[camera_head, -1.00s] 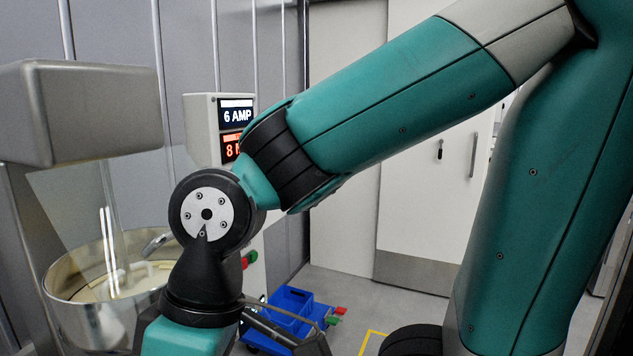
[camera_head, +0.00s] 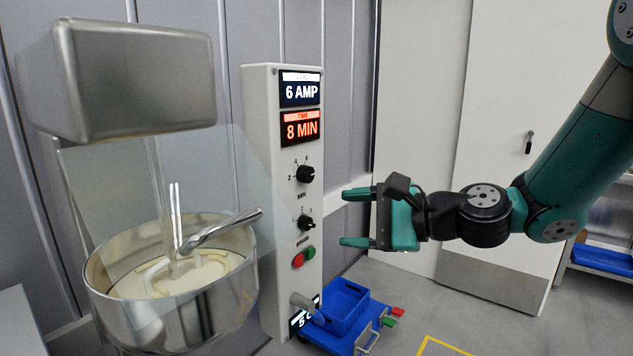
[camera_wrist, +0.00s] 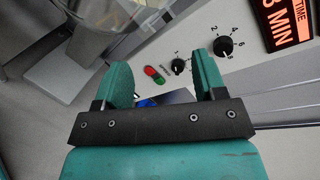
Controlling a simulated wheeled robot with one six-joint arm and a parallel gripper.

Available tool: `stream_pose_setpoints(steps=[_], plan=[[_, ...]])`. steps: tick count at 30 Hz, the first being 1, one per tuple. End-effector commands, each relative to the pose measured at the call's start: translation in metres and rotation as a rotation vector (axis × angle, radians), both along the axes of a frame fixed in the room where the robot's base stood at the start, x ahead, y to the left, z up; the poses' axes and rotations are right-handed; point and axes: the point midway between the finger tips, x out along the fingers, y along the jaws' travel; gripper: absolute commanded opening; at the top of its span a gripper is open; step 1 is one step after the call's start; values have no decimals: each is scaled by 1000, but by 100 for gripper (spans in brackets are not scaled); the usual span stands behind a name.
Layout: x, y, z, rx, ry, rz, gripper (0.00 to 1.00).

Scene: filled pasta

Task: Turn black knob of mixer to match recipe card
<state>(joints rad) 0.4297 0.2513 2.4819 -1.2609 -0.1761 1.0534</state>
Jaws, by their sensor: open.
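The mixer's white control panel (camera_head: 262,190) stands right of the steel bowl (camera_head: 215,305). It carries an upper black knob (camera_head: 306,174), with a dial scale around it, and a lower black knob (camera_head: 305,223). The displays above read "6 AMP" (camera_head: 300,91) and "8 MIN" (camera_head: 300,127). My gripper (camera_head: 356,217) is open and empty, to the right of the panel and apart from it, fingers pointing left towards it. In the wrist view the lower knob (camera_wrist: 178,67) shows between my fingers, and the upper knob (camera_wrist: 223,47) lies right of them. No recipe card is recognisable.
Green and red buttons (camera_head: 304,257) sit below the knobs. A steel handle (camera_head: 307,305) juts out near the panel's foot. A blue crate (camera_head: 342,305) on a low cart stands on the floor below my gripper. The space between gripper and panel looks clear.

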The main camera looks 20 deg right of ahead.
Motion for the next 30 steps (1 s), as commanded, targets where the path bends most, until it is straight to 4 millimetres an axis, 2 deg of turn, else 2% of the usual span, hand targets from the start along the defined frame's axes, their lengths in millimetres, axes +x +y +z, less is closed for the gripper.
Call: stream_pose_setpoints(steps=[1,3,6,8,14,24,30], plan=[[15,-28,1,138,44,-116,64],[27,-55,7,291,78,-225,64],[37,-76,12,412,100,-306,64],[42,-78,14,438,104,-319,64],[70,-58,17,439,106,-312,64],[136,-15,18,436,104,-313,64],[166,3,17,435,104,-316,64]])
